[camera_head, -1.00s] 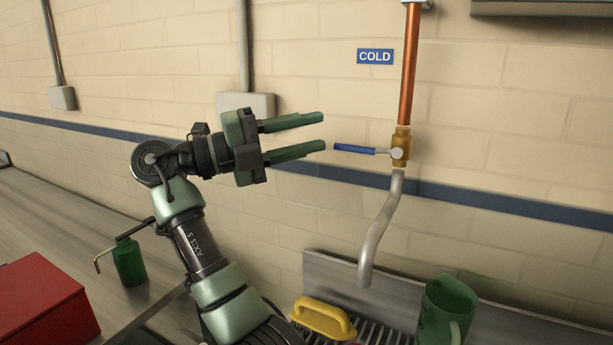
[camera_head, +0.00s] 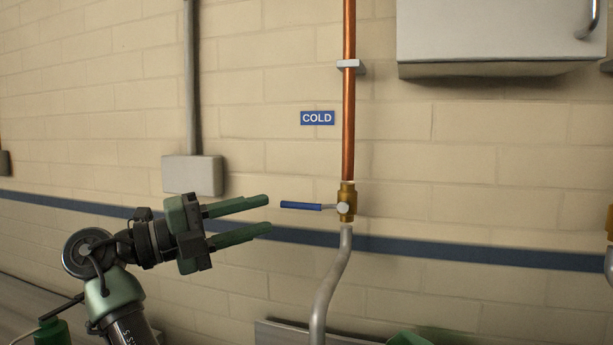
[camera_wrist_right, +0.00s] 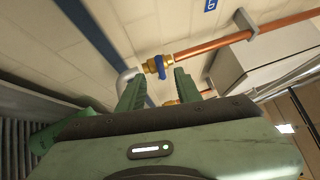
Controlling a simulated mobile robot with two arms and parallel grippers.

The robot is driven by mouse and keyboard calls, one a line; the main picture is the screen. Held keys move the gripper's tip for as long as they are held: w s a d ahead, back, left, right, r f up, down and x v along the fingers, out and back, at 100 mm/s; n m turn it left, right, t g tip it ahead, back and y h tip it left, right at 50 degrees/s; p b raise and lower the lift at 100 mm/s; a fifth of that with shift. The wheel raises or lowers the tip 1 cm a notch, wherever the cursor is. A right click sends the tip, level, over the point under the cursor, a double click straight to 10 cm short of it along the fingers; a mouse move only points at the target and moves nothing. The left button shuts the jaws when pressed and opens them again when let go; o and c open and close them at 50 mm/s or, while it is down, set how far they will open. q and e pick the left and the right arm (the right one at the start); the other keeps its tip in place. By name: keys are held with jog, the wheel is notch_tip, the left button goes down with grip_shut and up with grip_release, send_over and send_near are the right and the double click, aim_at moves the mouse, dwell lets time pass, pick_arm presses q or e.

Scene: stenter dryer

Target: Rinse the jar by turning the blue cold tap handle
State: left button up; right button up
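The blue cold tap handle (camera_head: 302,206) points left, level, from a brass valve (camera_head: 347,203) on the copper pipe. The grey spout (camera_head: 331,285) curves down below it. My right gripper (camera_head: 270,214) is open and empty, just left of the handle's free end and apart from it. In the right wrist view the blue handle (camera_wrist_right: 160,67) shows beyond and between my two spread fingers (camera_wrist_right: 157,90). Only the top of the green jar (camera_head: 408,339) shows at the bottom edge of the head view.
A COLD sign (camera_head: 317,118) is on the tiled wall above the handle. A light cabinet (camera_head: 500,35) hangs at the upper right. A grey wall box (camera_head: 192,175) is behind my gripper. Another brass fitting is cut off at the right edge.

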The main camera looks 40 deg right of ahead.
aim_at(291, 208)
jog(key=shift+s+d+b, duration=0.2)
jog(key=shift+d+b, duration=0.25)
jog(key=shift+d, duration=0.1)
jog(key=shift+b+x, duration=1.05)
jog(key=shift+x, duration=1.05)
jog(key=shift+b+x, duration=0.4)
jog(key=shift+x, duration=0.4)
jog(key=shift+s+d+r, duration=0.1)
jog(key=shift+s+d, duration=0.1)
jog(key=shift+d, duration=0.3)
jog(key=shift+d+b, duration=0.1)
jog(key=shift+b, duration=0.45)
